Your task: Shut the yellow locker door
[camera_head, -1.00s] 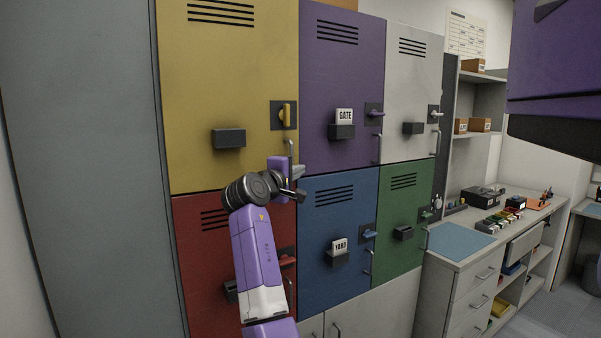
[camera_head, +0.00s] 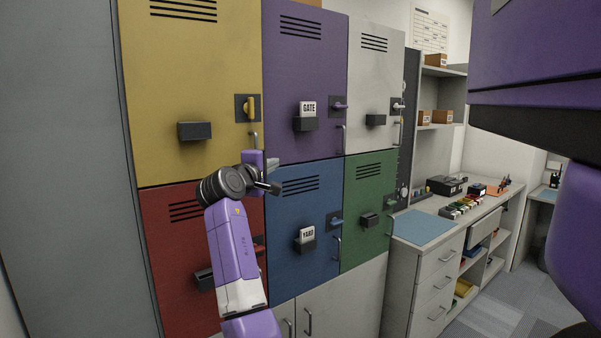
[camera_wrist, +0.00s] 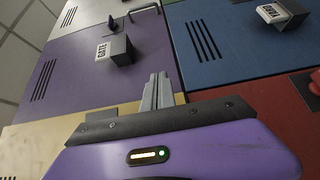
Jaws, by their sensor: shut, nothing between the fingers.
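The yellow locker door (camera_head: 185,90) is at the upper left of the locker block in the head view. It looks flush with the purple door beside it, with no clear gap at its edge. Its yellow latch (camera_head: 250,107) stands upright, while the other latches lie level. Its grey pull handle (camera_head: 253,140) is just above my gripper. My gripper (camera_head: 274,187) is shut and empty, near the corner where yellow, purple, red and blue doors meet. In the wrist view, the shut fingers (camera_wrist: 157,92) point toward the purple door; part of the yellow door (camera_wrist: 30,145) shows at lower left.
The purple (camera_head: 302,70), white (camera_head: 375,85), red (camera_head: 180,245), blue (camera_head: 300,210) and green (camera_head: 370,195) doors surround it, with protruding card holders and handles. A counter (camera_head: 430,243) with a blue mat stands at right. A grey panel (camera_head: 60,160) is at left.

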